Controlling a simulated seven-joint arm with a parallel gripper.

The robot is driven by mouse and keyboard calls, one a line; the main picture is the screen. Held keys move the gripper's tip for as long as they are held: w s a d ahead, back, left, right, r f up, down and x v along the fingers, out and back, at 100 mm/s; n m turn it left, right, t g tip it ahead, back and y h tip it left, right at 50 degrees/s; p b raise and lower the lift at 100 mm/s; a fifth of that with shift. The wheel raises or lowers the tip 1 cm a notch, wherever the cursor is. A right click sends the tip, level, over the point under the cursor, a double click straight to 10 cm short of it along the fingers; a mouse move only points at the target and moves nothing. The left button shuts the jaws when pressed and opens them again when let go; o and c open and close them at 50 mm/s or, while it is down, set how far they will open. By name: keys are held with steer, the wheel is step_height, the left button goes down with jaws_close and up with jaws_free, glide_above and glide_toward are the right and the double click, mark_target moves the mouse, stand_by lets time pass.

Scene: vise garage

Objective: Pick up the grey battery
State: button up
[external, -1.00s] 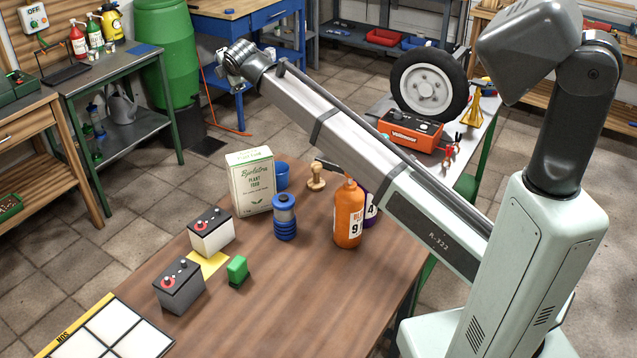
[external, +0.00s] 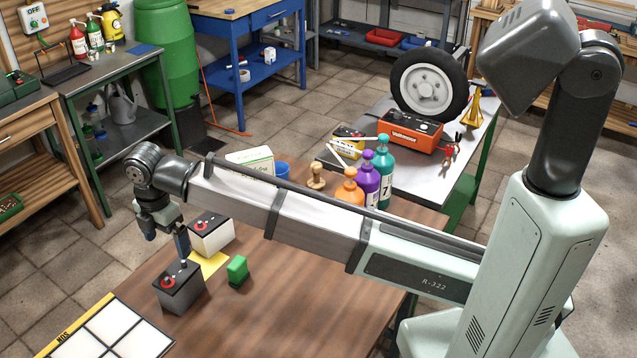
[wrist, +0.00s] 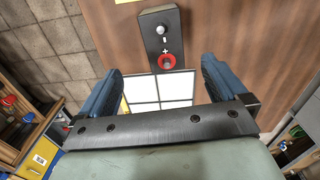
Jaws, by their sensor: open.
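The grey battery (external: 180,291) stands upright on the brown table, with a red ring around one terminal on its dark top. In the wrist view the grey battery (wrist: 161,43) shows from above, its red terminal lying between the lines of the two fingers. My gripper (external: 168,247) points down above the battery, fingers apart and empty. One finger appears just over the battery's back top edge in the external view; I cannot tell the exact height gap. In the wrist view my gripper (wrist: 162,64) is wide open, with blue-grey fingers on either side.
A white battery (external: 211,238) stands close behind the grey one, by a yellow sheet (external: 211,263). A green block (external: 237,270) sits to the right. A white gridded board (external: 108,335) lies at the front left. Bottles (external: 368,185) stand behind my arm.

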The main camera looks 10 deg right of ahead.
mark_target(176, 274)
steer(key=shift+s+f, duration=0.2)
steer(key=shift+f, duration=3.3)
steer(key=shift+s+f, duration=0.15)
steer(key=shift+f, duration=3.35)
steer(key=shift+c, duration=0.4)
steer(key=shift+r, duration=0.1)
jaws_close()
